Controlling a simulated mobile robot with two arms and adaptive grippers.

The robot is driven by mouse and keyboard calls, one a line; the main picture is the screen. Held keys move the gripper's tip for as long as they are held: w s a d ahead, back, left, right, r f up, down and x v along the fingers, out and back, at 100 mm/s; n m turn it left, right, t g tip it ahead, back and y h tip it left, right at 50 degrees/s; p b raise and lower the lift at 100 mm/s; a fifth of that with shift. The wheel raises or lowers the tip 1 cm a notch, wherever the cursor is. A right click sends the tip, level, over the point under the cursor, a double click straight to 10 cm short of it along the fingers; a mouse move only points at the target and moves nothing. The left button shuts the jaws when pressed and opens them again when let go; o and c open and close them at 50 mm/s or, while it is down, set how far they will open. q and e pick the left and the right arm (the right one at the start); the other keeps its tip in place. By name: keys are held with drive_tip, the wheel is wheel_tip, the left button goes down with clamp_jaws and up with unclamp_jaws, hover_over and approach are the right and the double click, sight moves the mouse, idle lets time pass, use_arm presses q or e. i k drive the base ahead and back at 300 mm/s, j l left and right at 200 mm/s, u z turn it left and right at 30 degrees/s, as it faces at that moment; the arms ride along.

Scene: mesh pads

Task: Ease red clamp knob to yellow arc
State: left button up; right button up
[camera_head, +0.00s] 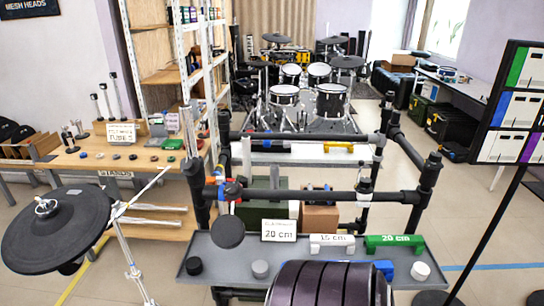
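A black tubular rack (300,196) stands in the middle of the view. Near its left post, a dark clamp (233,190) sits on the front bar with small blue and reddish-orange parts beside it. These are too small for me to tell which is the red clamp knob. A round dark pad (228,232) hangs below this clamp. Neither of my grippers is in view.
A grey tray (215,262) in front holds black, grey and white knobs, a "20 cm" card (279,230), a white block (332,240) and a green block (395,241). A cymbal pad (55,225) stands left, a wooden bench (90,158) behind it, a panel stand (510,105) right.

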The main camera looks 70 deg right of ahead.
sight(231, 189)
drive_tip(key=z, duration=1.95)
